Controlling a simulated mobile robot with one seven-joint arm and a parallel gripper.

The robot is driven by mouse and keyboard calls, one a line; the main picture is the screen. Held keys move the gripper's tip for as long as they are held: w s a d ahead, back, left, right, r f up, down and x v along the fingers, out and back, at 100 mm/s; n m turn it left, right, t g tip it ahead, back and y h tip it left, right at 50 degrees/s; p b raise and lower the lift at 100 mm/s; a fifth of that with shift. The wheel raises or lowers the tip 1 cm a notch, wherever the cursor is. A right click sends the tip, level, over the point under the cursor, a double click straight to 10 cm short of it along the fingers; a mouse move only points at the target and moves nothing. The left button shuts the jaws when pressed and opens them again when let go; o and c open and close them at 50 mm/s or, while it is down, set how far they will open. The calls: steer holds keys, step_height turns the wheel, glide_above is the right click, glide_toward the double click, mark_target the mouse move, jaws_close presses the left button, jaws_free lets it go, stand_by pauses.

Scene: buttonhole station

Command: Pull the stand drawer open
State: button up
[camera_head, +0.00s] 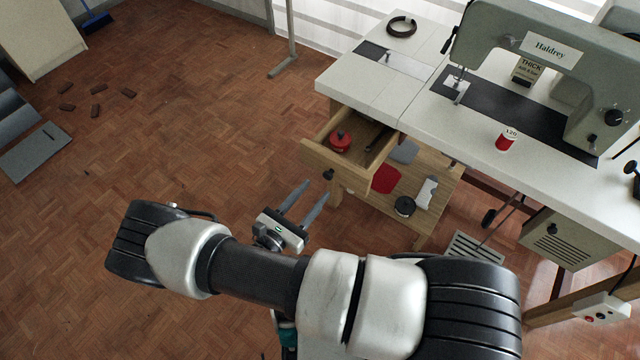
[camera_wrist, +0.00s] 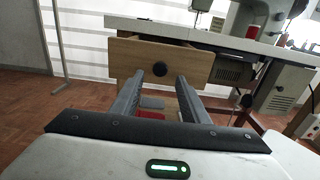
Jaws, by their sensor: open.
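The stand drawer (camera_head: 316,160) is wooden and stands pulled out from under the left part of the white table. Its dark round knob (camera_head: 328,174) is on the front panel; the knob also shows in the wrist view (camera_wrist: 187,70). A red item with a black top (camera_head: 340,139) and a dark long item (camera_head: 378,137) lie inside the drawer. My gripper (camera_head: 306,197) is open and empty, in front of the drawer and apart from the knob. In the wrist view my gripper's fingers (camera_wrist: 170,78) point toward the drawer front (camera_wrist: 128,60), with the knob beyond the fingertips.
A sewing machine (camera_head: 545,48) stands on the white table (camera_head: 350,80), with a red spool (camera_head: 506,140) and a black ring (camera_head: 402,26). A lower shelf (camera_head: 425,212) holds a red item (camera_head: 385,178) and a black round item (camera_head: 405,206).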

steer(key=v, duration=1.2)
steer(key=shift+s+a, duration=0.15)
steer(key=shift+s, duration=0.15)
steer(key=w+d+r+m+g+y, duration=0.1)
steer(key=w+d+r+m+g, duration=0.1)
steer(key=d+r+m+g, duration=0.55)
steer(key=w+d+r+m+g+y, duration=0.15)
steer(key=r+m, duration=0.35)
steer(key=r, duration=0.6)
steer(key=w+d+r+m+g+y, duration=0.1)
steer(key=d+r+m+g+y, duration=0.1)
steer(key=d+r+m+g, duration=0.55)
steer(key=s+d+r+m+t+y, duration=0.3)
steer(key=r+m+t, duration=0.1)
steer(key=r, duration=0.4)
steer(key=s+d+r+m+t+y, duration=0.3)
steer(key=s+d+r+m+t, duration=0.15)
steer(key=r, duration=0.35)
step_height(320, 180, up, 15)
steer(key=a+g+p, duration=0.1)
steer(key=p, duration=1.3)
steer(key=shift+w+f+p, duration=0.2)
steer(key=shift+w+p, duration=0.1)
